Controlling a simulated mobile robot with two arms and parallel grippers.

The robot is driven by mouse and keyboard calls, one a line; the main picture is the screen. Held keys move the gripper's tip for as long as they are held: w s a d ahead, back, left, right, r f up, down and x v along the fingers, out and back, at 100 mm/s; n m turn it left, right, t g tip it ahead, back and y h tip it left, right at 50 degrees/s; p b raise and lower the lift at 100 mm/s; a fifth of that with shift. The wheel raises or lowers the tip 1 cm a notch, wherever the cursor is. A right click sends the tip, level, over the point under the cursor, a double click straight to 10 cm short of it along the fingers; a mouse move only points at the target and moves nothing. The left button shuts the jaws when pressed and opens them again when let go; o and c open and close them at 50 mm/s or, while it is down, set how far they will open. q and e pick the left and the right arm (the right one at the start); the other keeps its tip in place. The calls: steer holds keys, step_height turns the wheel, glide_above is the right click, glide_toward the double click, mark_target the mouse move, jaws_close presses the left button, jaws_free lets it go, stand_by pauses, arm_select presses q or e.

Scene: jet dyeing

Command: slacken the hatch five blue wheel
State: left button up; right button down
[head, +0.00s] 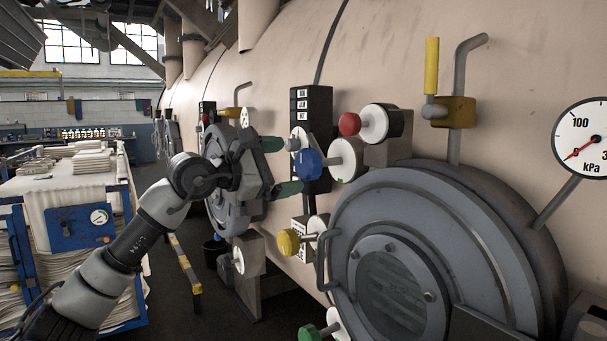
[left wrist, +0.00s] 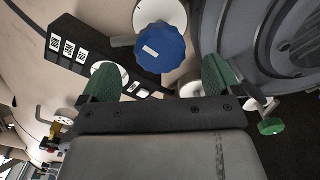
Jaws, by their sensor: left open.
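The blue wheel (head: 307,165) is a lobed knob on a short shaft in front of a white round flange (head: 345,160), beside the large round hatch (head: 470,230). In the left wrist view the blue wheel (left wrist: 160,50) is upper centre, with a pale mark on its face. My left gripper (head: 283,167) is open, its two green fingers pointing toward the blue wheel. In the left wrist view the fingers (left wrist: 162,80) are spread wider than the wheel, which lies just beyond them. Nothing is between the fingers. I cannot read any hatch number. My right gripper is out of view.
A red knob (head: 349,124) is above right of the blue wheel, a yellow knob (head: 288,242) below it, and a green knob (head: 309,333) lower. A black labelled panel (head: 312,103) stands behind. A cloth-laden cart (head: 80,235) is at left.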

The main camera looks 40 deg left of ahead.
arm_select(q)
steer(key=b+v, duration=0.1)
steer(key=v, duration=0.3)
stand_by(0.6)
